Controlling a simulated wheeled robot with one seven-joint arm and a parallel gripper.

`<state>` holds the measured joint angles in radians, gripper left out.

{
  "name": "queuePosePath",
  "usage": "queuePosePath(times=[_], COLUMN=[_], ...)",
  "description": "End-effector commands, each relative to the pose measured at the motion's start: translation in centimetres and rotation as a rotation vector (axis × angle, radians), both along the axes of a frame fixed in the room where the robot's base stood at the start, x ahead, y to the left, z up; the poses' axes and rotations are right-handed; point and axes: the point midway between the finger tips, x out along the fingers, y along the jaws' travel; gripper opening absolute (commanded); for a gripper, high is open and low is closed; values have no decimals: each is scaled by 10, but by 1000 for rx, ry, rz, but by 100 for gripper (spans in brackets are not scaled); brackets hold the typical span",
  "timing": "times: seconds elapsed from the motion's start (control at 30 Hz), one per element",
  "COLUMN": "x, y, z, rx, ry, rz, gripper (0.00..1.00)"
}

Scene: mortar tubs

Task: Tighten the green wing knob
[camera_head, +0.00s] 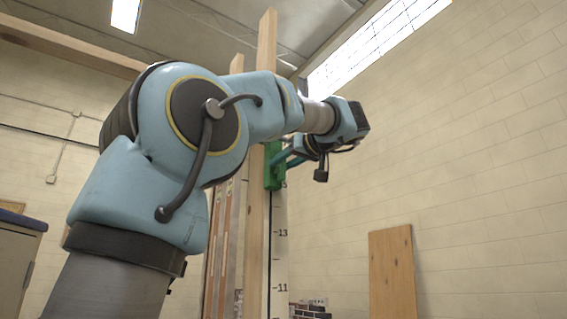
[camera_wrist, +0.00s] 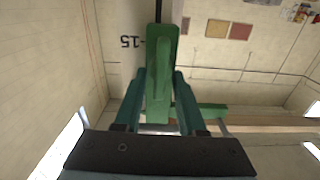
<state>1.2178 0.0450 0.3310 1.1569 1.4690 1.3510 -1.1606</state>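The green fitting (camera_wrist: 163,45) sits on the upright marked rod in the wrist view, near an upside-down 15. A long green part (camera_wrist: 158,98), which looks like the wing knob, stands out from it towards my wrist. My gripper (camera_wrist: 160,75) has its two teal fingers on either side of this green part, close to its edges. I cannot tell whether they touch it. In the head view the green fitting (camera_head: 273,168) is on the rod beside the timber post, and my gripper (camera_head: 289,159) reaches it from the right. My arm hides some of it.
The timber post (camera_head: 256,240) and the white numbered rod (camera_head: 279,250) stand upright behind my arm. A wooden board (camera_head: 392,275) leans on the block wall at right.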

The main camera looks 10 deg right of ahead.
Motion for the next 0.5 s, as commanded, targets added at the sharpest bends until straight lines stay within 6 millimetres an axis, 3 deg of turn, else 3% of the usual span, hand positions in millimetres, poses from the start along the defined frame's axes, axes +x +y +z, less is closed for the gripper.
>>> queuePosePath(times=[0.03,0.33,0.5], x=[0,0,0], y=[0,0,0], z=[0,0,0], rx=[0,0,0], ry=[0,0,0], rz=[0,0,0], gripper=[33,0,0])
